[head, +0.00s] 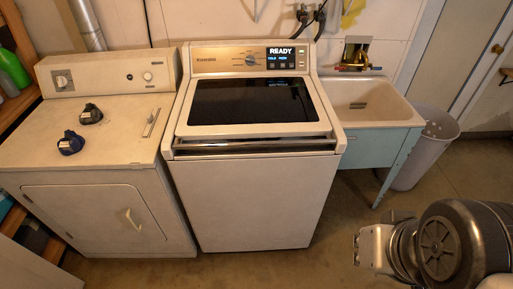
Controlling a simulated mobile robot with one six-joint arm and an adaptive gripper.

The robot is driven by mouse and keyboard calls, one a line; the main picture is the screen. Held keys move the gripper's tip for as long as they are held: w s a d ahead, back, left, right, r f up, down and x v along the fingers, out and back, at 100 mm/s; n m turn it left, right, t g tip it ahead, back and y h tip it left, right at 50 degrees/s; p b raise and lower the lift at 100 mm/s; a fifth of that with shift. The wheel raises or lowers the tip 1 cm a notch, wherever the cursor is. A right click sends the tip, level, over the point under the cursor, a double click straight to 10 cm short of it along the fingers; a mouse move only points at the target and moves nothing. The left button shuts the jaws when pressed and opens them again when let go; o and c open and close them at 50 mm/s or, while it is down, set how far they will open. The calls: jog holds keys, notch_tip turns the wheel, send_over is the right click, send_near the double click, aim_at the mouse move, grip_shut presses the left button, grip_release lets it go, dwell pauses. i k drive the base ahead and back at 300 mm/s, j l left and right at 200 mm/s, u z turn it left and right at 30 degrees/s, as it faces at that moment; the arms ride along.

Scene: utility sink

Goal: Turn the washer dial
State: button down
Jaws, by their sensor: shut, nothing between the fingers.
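The washer (260,190) stands in the middle of the head view, with a dark glass lid on top. Its control panel (215,57) is at the back. The washer dial (251,60) is a small round knob on that panel, just left of a lit display (282,56) reading READY. The dial's pointer is too small to read. My gripper (366,246) is at the lower right, in front of the washer's right side and well away from the dial. It is shut and empty, partly hidden behind my own wrist.
A dryer (100,220) with its own knobs stands left; two dark blue-and-black objects (80,128) lie on its top. A utility sink (372,102) stands right of the washer, beside a grey bin (425,150). The floor (300,262) in front is clear.

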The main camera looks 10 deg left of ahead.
aim_at(249, 59)
jog(key=i+j+u, duration=0.2)
jog(key=i+j, duration=0.55)
jog(key=i+j+u, duration=0.2)
jog(key=i+j, duration=0.45)
jog(key=i, duration=0.25)
